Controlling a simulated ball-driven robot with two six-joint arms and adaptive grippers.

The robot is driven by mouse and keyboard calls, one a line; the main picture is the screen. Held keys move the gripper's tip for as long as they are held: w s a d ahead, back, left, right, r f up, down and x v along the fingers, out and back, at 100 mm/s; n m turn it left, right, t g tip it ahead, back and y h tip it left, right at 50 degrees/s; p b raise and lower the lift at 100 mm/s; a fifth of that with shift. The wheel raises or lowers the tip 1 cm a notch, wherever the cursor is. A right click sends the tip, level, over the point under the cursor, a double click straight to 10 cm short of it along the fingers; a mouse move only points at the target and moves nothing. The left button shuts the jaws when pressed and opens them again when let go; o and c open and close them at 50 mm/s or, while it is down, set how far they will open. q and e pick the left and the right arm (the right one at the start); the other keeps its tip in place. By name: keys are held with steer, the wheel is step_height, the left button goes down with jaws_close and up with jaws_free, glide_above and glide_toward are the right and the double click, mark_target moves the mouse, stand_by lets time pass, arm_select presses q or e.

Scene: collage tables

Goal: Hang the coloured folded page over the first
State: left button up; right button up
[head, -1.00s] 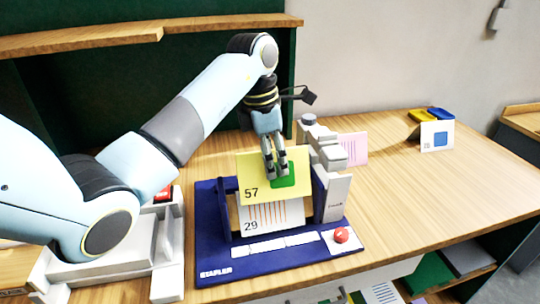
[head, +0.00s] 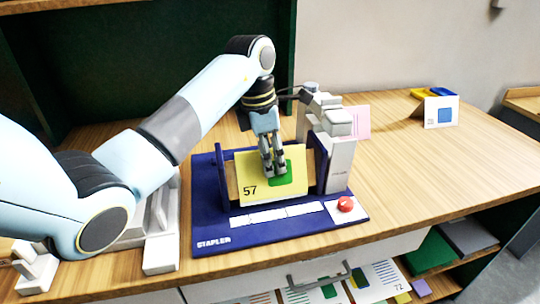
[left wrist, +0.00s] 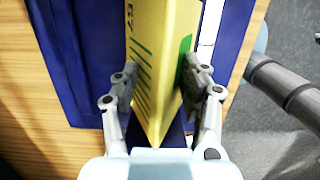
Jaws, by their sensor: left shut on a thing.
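The yellow folded page (head: 254,192), marked 57 with a green patch, hangs in the stapler frame (head: 223,166). It covers the white page 29, which is hidden now. My left gripper (head: 273,172) is shut on the yellow page near its upper part. In the left wrist view the yellow page (left wrist: 160,70) is a tent shape between the two fingers of my left gripper (left wrist: 162,90), its ridge toward the camera. Whether the page rests on the saddle or is still carried by the fingers cannot be told. My right gripper is not in view.
The blue stapler base (head: 285,225) has a red button (head: 345,204) at its right front. A grey stapler head (head: 330,115) stands behind right. A pink card (head: 357,122) and a white card with a blue square (head: 438,111) stand further right.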

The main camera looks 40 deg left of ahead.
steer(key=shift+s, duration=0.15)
arm_select(q)
steer(key=o, duration=1)
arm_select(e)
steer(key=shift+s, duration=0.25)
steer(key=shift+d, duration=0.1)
arm_select(q)
steer(key=shift+r, duration=0.1)
steer(key=r, duration=0.4)
steer(key=a+r, duration=0.1)
steer(key=r, duration=0.2)
steer(key=shift+s, duration=0.4)
